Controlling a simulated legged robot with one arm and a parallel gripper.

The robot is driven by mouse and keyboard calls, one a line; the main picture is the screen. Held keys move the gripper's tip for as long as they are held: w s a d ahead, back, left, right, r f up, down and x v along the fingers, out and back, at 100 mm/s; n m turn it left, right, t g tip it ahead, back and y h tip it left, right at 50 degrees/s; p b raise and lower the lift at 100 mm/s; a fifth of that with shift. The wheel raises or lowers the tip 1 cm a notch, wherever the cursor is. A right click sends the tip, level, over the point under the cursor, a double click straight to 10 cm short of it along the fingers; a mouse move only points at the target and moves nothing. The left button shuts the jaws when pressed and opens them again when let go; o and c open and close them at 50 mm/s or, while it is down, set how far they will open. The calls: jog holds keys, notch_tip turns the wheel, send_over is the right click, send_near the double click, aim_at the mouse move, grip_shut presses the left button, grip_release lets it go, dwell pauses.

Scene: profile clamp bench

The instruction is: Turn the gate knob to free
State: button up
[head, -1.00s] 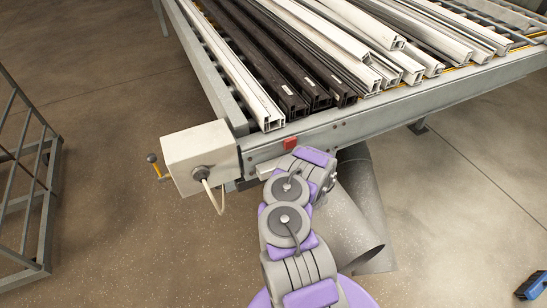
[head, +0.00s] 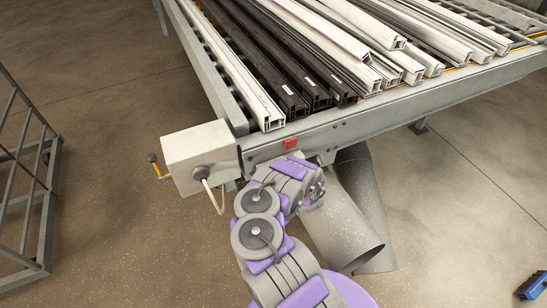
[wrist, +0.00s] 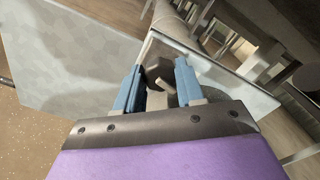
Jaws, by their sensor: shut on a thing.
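In the wrist view, my gripper (wrist: 159,86) has its two blue fingers either side of a dark, faceted knob (wrist: 158,72), which I take for the gate knob. The gripper is shut on it. A pale piece shows just below the knob between the fingers. A flat grey plate lies behind them. In the head view, my arm reaches to the bench's front edge, and its own links hide the fingers and the knob. The knob's marked position cannot be read.
The roller bench (head: 330,130) carries several white and dark profiles (head: 300,60). A red block (head: 290,142) sits on its front rail. A grey box (head: 198,155) with a cable and yellow handle stands left of my arm. Grey pipes (head: 340,215) lie to the right; a rack (head: 25,190) stands far left.

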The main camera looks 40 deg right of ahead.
jog(key=shift+n, duration=1.3)
jog(key=shift+a+f, duration=0.1)
jog(key=o, duration=1)
jog(key=p+v, duration=0.7)
jog(key=v, duration=1)
jog(key=shift+s+a+p, duration=0.1)
jog(key=shift+p, duration=0.3)
